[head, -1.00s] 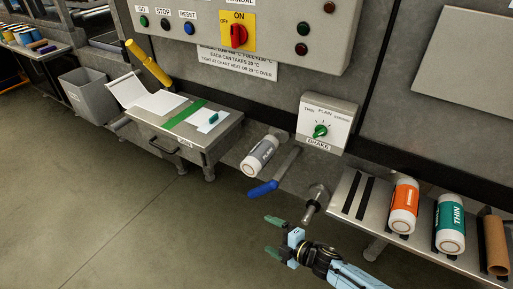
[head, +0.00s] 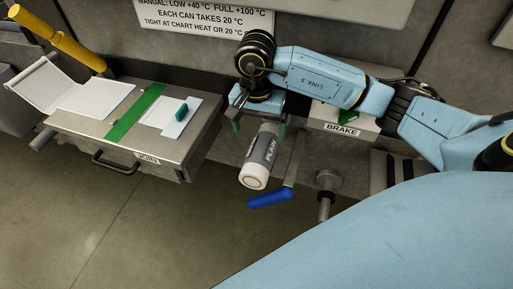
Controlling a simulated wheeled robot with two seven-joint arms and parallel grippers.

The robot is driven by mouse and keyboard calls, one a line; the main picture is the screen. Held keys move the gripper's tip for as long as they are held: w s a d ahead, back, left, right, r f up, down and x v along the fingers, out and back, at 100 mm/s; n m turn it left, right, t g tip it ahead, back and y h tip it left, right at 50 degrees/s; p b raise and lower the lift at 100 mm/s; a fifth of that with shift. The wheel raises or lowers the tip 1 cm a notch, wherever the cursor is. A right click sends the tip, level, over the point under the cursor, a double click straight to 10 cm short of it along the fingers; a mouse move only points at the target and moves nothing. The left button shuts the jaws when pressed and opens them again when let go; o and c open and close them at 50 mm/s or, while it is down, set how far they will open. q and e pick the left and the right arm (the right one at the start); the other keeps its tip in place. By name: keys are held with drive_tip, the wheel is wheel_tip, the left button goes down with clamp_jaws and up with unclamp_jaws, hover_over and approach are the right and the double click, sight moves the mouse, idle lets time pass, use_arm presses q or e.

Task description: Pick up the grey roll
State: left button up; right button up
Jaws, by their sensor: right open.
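The grey roll (head: 263,151), with a white end and the word PLAIN on its grey label, sits tilted on the machine front, its round white end facing me. My right gripper (head: 259,127) is open above and behind the roll. One green-tipped finger is left of the roll's upper end and the other is right of it, partly behind it. I cannot tell whether either finger touches the roll. My left gripper is out of view.
A blue-handled lever (head: 270,198) is just below and right of the roll. A metal spindle (head: 327,190) stands farther right. The joint table (head: 190,150) with papers is at left. My arm covers part of the brake panel (head: 343,129).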

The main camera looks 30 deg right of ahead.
sight(261, 146)
wheel_tip(261, 146, down, 5)
drive_tip(key=shift+s+r+b, duration=0.1)
drive_tip(key=shift+s+b, duration=0.05)
drive_tip(key=shift+b, duration=0.2)
drive_tip(key=shift+d+f+b, duration=0.2)
drive_tip(key=shift+f+b, duration=0.15)
drive_tip(key=shift+f, duration=1.15)
drive_tip(key=shift+d+f+b, duration=0.2)
drive_tip(key=shift+f+b, duration=0.1)
drive_tip(key=shift+f, duration=1.15)
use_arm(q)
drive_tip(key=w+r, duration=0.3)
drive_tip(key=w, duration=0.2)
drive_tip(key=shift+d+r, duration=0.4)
use_arm(e)
drive_tip(key=shift+c, duration=0.2)
drive_tip(key=shift+r, duration=0.1)
drive_tip(key=c, duration=1.4)
drive_tip(key=shift+c, duration=0.2)
drive_tip(key=shift+r, duration=0.15)
